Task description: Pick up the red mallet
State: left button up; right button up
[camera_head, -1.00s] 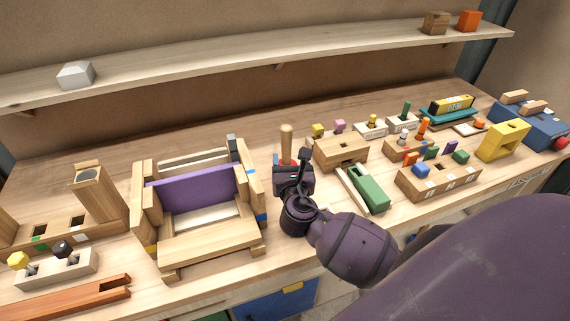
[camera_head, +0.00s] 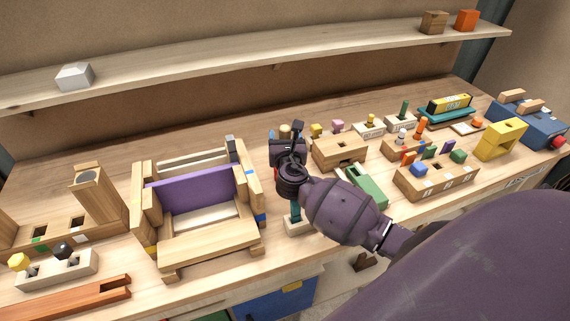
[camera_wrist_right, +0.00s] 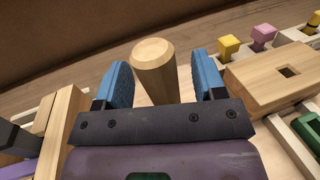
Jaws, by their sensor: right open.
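The red mallet stands upright, its wooden handle (camera_head: 284,131) pointing up. Its red part is mostly hidden behind my right gripper (camera_head: 289,146) in the head view. In the right wrist view the round handle end (camera_wrist_right: 152,54) stands between the two blue fingers of my right gripper (camera_wrist_right: 161,76). The fingers are apart, one on each side of the handle, with gaps visible. My left gripper is in neither view.
A wooden frame with a purple panel (camera_head: 190,188) stands close left of my right gripper. A wooden block with a square hole (camera_head: 340,150) and a green block (camera_head: 368,186) stand close right. A long shelf (camera_head: 250,52) runs above the back.

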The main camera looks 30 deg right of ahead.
jog(key=shift+c, duration=0.3)
grip_shut()
jog(key=shift+r, duration=0.15)
